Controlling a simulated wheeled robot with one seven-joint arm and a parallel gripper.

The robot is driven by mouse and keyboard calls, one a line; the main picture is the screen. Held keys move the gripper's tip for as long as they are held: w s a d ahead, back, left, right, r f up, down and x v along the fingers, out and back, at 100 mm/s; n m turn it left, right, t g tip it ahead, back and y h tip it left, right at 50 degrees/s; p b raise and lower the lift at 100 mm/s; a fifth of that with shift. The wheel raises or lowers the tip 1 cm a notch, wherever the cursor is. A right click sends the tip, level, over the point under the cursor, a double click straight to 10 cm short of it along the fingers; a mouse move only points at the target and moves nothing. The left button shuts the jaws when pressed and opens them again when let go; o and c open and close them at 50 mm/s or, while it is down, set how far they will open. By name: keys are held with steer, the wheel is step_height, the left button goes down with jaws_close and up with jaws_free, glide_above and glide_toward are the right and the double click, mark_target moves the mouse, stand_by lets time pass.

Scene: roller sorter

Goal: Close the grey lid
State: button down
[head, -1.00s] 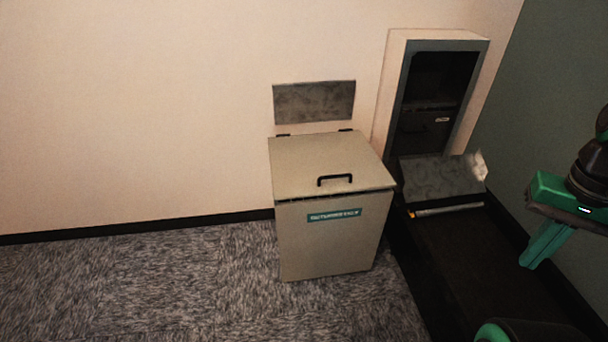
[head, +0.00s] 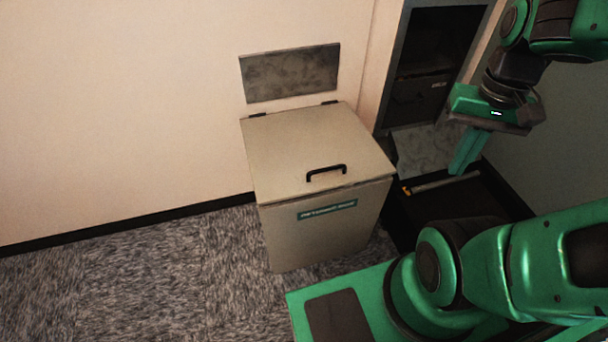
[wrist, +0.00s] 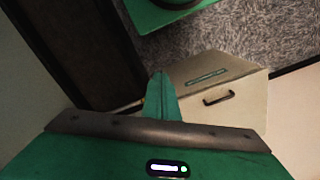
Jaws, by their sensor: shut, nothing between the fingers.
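The grey lid (head: 311,150) with its black handle (head: 326,172) lies flat on top of the grey box (head: 318,236), hinged at the back near the wall. No clear gap shows between lid and box in the head view. In the wrist view the lid (wrist: 232,103) appears beyond and to the right of my fingers. My gripper (head: 464,152) is shut and empty, fingers pointing down, to the right of the box and apart from the lid. Its fingers (wrist: 161,97) show together in the wrist view.
A grey panel (head: 290,72) is on the wall behind the box. A tall open cabinet (head: 425,70) stands at the back right, with a dark tray floor and a rod (head: 440,183) below it. Carpet (head: 130,275) to the left is clear.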

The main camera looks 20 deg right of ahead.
steer(key=shift+d, duration=0.15)
steer(key=n, duration=0.6)
glide_above(311, 191)
steer(key=w, duration=0.1)
step_height(311, 191, down, 13)
steer(key=shift+g, duration=0.3)
steer(key=f, duration=1.4)
steer(key=shift+s+f, duration=0.1)
steer(key=shift+s, duration=0.25)
steer(key=shift+f, duration=0.1)
